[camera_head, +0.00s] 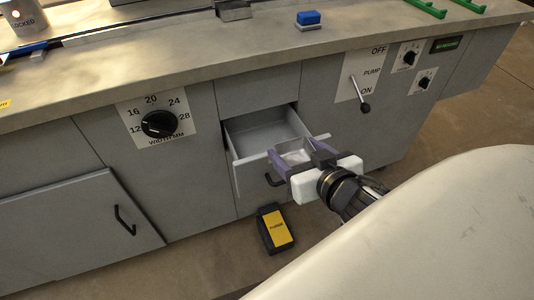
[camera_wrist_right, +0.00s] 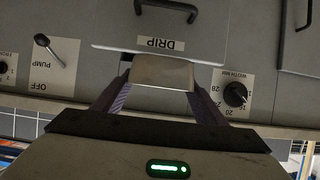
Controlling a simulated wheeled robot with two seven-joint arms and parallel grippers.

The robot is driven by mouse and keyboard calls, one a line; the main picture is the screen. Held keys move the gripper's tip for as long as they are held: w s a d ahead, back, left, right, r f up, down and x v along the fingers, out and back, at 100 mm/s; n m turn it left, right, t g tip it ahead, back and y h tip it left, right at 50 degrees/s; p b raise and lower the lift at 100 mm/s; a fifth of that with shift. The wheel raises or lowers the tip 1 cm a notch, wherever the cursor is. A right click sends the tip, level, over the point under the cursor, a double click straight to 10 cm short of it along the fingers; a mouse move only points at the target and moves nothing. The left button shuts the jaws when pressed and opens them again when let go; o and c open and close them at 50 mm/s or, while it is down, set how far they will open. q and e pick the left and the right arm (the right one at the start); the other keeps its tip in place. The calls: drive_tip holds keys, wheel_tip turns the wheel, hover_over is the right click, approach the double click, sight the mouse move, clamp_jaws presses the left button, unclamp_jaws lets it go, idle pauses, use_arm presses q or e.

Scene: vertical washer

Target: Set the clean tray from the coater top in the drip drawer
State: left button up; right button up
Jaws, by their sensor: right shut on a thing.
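The drip drawer (camera_head: 262,137) stands pulled open in the grey coater front, and the part of its inside that shows looks empty. Its front panel, labelled DRIP, appears upside down in the right wrist view (camera_wrist_right: 205,40). My right gripper (camera_head: 293,158) is shut on a small pale grey tray (camera_wrist_right: 162,72). In the head view the gripper and tray overlap the drawer's front edge. I cannot tell how high the tray is above that edge. The gripper hides part of the drawer front. My left gripper is not in view.
On the coater top (camera_head: 150,82) are a metal box (camera_head: 234,10), a blue block (camera_head: 308,18) and green rails (camera_head: 425,8). A lever (camera_head: 360,93) sticks out right of the drawer. A black and yellow pedal (camera_head: 277,230) lies on the floor below.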

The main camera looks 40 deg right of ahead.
drive_tip(key=shift+s+d+f, duration=0.1)
drive_tip(key=shift+s+f, duration=0.3)
drive_tip(key=shift+f, duration=0.25)
drive_tip(key=shift+w+d, duration=0.1)
drive_tip(key=shift+w, duration=0.05)
drive_tip(key=w+d, duration=0.1)
drive_tip(key=w, duration=0.5)
drive_tip(key=w+d, duration=0.2)
drive_tip(key=w, duration=0.4)
drive_tip(key=w+d, duration=0.1)
drive_tip(key=w, duration=0.5)
drive_tip(key=shift+w+d+b, duration=0.3)
drive_tip(key=shift+w+b, duration=0.05)
drive_tip(key=shift+w, duration=0.05)
drive_tip(key=shift+s+f, duration=0.1)
drive_tip(key=shift+f, duration=0.7)
drive_tip(key=f+b, duration=0.1)
drive_tip(key=f, duration=0.1)
drive_tip(key=f+b, duration=0.1)
drive_tip(key=f, duration=0.2)
drive_tip(key=shift+w+f, duration=0.2)
drive_tip(key=shift+f, duration=0.1)
